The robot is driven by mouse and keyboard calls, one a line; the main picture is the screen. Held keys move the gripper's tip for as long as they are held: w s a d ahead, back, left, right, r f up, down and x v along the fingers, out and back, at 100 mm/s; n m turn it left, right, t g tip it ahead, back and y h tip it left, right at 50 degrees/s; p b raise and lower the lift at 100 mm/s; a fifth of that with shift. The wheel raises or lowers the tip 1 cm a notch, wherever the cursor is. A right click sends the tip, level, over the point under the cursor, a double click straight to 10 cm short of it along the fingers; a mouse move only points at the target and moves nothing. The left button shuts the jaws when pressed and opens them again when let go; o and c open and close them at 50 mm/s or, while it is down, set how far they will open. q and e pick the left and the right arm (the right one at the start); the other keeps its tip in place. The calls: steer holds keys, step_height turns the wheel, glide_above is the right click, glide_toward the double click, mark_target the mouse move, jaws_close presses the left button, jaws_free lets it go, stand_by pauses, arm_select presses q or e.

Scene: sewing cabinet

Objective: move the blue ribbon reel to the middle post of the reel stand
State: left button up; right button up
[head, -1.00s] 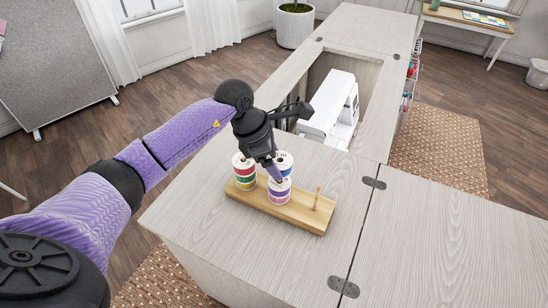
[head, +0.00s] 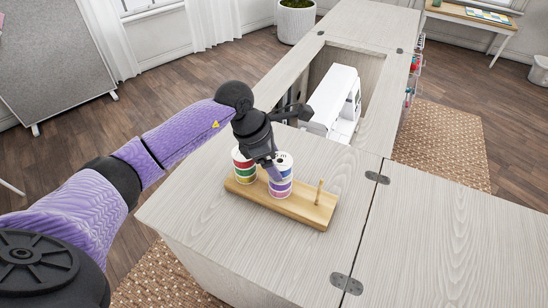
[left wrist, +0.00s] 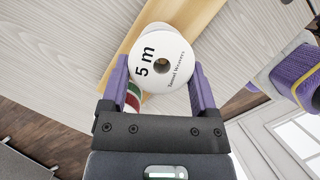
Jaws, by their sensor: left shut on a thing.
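The blue ribbon reel (head: 284,173), with white flanges, is between the fingers of my left gripper (head: 272,170). It is directly above the purple reel (head: 280,192) at the middle of the wooden reel stand (head: 306,212); I cannot tell whether they touch. The left wrist view shows the held reel's white top (left wrist: 165,58), marked "5 m", between both fingers (left wrist: 160,72). The middle post is hidden by the reels. My right gripper is out of view.
A red reel (head: 242,162) on a green reel (head: 245,178) stands close left of the held reel. A bare post (head: 319,192) rises at the stand's right end. A white sewing machine (head: 335,105) sits in the cabinet opening behind. The tabletop at right is clear.

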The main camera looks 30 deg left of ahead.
arm_select(q)
steer(key=o, duration=1.1)
steer(key=shift+f, duration=0.35)
steer(key=shift+c, duration=0.2)
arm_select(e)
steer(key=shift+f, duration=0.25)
arm_select(q)
steer(key=shift+a, duration=0.1)
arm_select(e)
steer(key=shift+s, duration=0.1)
arm_select(q)
steer(key=p+v, duration=0.2)
steer(key=v, duration=0.8)
steer(key=shift+r+p, duration=0.2)
steer(key=shift+p, duration=0.1)
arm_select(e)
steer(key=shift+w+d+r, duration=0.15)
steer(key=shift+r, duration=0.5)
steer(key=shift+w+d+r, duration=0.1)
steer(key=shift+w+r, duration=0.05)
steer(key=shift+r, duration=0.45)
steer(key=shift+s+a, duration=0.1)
